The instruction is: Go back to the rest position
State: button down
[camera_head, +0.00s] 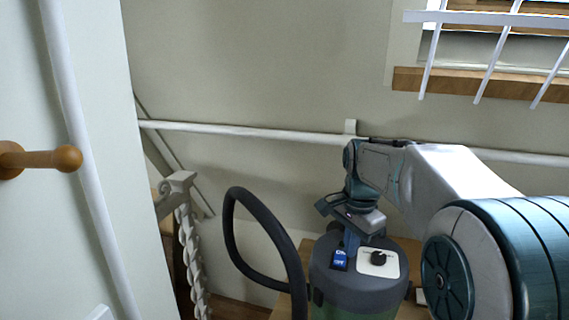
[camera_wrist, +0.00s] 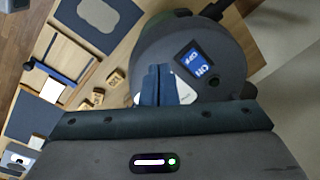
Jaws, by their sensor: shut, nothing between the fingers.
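My gripper (camera_head: 350,242) points down just above the grey lid of a canister with a green body (camera_head: 352,305). Its two blue fingers are together and empty; they also show in the wrist view (camera_wrist: 158,84). A blue ON/OFF switch (camera_head: 339,259) is on the lid beside the fingertips, and it shows in the wrist view (camera_wrist: 197,62). A white plate with a black knob (camera_head: 379,259) is on the lid to the right. In the wrist view the fingers partly cover the white plate. I cannot tell whether the fingertips touch the lid.
A black hose (camera_head: 262,206) arches up left of the canister.

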jog(key=s+f+n+t+b, duration=0.1)
jog(key=s+f+n, duration=0.3)
jog(key=s, duration=0.6)
jog(key=s+f+n+t+b, duration=0.1)
jog(key=s+f+n, duration=0.3)
jog(key=s+n, duration=0.3)
jog(key=s, duration=0.4)
jog(key=shift+a+f+n+t+b, duration=0.2)
jog(key=shift+f+n+t+b, duration=0.1)
jog(key=shift+t+b, duration=0.1)
